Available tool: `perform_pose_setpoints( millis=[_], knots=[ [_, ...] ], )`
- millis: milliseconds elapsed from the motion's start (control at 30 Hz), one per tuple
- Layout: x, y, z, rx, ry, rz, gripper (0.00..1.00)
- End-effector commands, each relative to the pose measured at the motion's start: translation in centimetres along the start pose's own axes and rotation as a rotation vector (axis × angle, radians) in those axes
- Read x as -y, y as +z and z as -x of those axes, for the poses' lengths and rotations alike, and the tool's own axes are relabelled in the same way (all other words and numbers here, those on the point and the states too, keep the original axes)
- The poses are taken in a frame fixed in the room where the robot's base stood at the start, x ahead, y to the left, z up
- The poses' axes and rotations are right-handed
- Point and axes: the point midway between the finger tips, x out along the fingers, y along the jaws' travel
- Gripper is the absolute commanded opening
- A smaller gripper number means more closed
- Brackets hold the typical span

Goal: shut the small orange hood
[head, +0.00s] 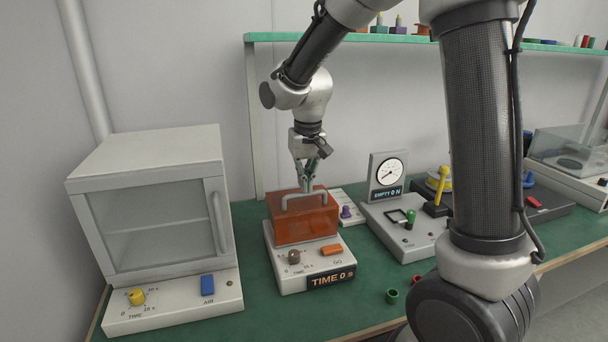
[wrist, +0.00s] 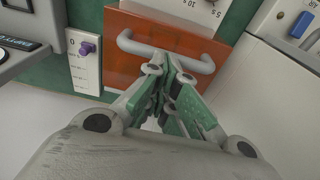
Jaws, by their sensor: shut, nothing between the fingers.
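The small orange hood (head: 305,224) is a see-through orange box over the back of a white timer unit.
The timer unit (head: 285,279) has a knob, an orange GO button and a "TIME 0 s" display. A large white cabinet (head: 150,150) stands left. A gauge unit (head: 405,240) stands right. A panel with a purple knob (wrist: 86,75) is beside the hood.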

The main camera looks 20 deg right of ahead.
Motion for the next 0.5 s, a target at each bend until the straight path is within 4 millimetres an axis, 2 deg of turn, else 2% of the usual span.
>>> perform_pose_setpoints(
  millis=[167,500],
  knots=[
    [0.0,0.1,2.2,-0.001,-0.001,0.0,0.0],
    [0.0,0.0,9.6,-0.005,-0.002,0.001,0.0]
  ],
)
